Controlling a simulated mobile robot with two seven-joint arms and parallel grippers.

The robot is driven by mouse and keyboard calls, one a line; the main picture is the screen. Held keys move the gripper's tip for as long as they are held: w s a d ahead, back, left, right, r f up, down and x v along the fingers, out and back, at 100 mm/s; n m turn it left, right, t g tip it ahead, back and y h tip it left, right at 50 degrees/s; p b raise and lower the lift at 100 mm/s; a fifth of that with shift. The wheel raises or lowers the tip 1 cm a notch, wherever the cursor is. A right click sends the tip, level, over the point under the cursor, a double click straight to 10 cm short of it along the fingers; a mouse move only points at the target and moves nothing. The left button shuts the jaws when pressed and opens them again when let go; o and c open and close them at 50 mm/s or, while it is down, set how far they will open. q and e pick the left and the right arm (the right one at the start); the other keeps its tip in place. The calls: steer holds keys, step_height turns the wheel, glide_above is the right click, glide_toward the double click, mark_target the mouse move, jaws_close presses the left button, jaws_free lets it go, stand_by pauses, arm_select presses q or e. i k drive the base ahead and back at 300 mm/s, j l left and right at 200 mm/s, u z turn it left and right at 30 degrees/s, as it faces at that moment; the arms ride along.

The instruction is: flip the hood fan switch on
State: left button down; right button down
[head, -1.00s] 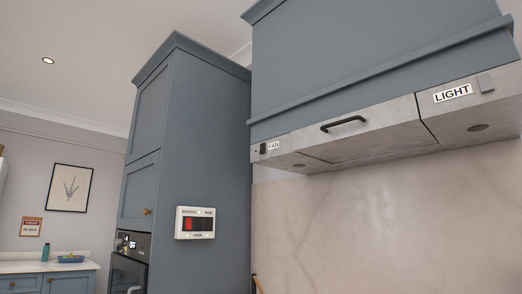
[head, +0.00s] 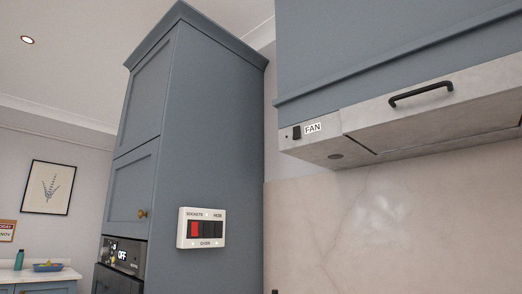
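The hood fan switch (head: 297,132) is a small dark rocker on the left end of the hood's pale front panel. A white FAN label (head: 313,127) is just right of it. Which way the rocker is tipped is too small to tell. The hood (head: 400,115) has a black bar handle (head: 421,94) on its front. Neither of my grippers shows in the head view.
A tall blue cabinet (head: 215,130) stands left of the hood. On its side is a white switch panel (head: 201,228) with a red switch and several dark ones. An oven (head: 122,255) is built into its front. The marble wall (head: 370,220) below the hood is clear.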

mark_target(296, 129)
steer(key=i+j+u, duration=0.1)
steer(key=i+j, duration=0.6)
steer(key=i, duration=0.2)
